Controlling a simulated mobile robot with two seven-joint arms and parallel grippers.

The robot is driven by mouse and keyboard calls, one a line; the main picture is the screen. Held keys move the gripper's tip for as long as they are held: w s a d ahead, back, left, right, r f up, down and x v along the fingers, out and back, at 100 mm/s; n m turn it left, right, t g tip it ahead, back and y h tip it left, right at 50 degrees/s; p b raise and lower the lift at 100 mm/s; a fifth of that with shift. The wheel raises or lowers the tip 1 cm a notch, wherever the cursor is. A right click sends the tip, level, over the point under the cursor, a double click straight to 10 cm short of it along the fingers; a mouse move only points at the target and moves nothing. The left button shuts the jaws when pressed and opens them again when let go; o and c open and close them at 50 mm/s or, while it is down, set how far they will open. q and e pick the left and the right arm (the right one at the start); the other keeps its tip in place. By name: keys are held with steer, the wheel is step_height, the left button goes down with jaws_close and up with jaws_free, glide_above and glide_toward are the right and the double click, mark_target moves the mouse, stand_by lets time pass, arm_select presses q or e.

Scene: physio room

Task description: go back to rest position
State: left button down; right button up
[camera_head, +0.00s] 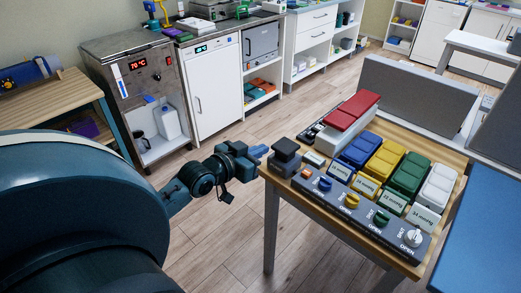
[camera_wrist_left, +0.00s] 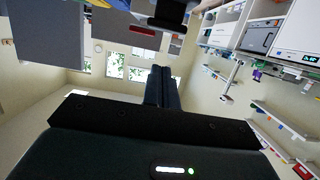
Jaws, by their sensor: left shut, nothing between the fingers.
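My left gripper (camera_head: 260,151) is at the left edge of the wooden table (camera_head: 275,190) in the head view, close to a dark block (camera_head: 285,158) at the table's corner. Whether it touches the block I cannot tell. In the left wrist view the fingers of the gripper (camera_wrist_left: 161,75) are together with nothing between them. My left arm fills the lower left of the head view. My right gripper is not in view.
The table holds a control panel (camera_head: 349,205) with coloured knobs and red, blue, yellow, green and white blocks. A grey partition (camera_head: 415,92) stands behind it. Steel and white cabinets (camera_head: 214,92) line the back wall. Floor (camera_head: 215,235) is clear left of the table.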

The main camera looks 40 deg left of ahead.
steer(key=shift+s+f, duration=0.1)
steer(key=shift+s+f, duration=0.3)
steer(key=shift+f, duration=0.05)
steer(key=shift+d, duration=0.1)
arm_select(q)
steer(key=s+d+f+m+g+h, duration=0.1)
steer(key=s+d+f+g, duration=0.1)
steer(key=s+d+f, duration=0.6)
steer(key=s+d+f+m+g+h, duration=0.1)
steer(key=s+d+f+g, duration=0.1)
steer(key=s+d+f, duration=0.6)
steer(key=d, duration=0.5)
steer(key=shift+s+d+g, duration=0.3)
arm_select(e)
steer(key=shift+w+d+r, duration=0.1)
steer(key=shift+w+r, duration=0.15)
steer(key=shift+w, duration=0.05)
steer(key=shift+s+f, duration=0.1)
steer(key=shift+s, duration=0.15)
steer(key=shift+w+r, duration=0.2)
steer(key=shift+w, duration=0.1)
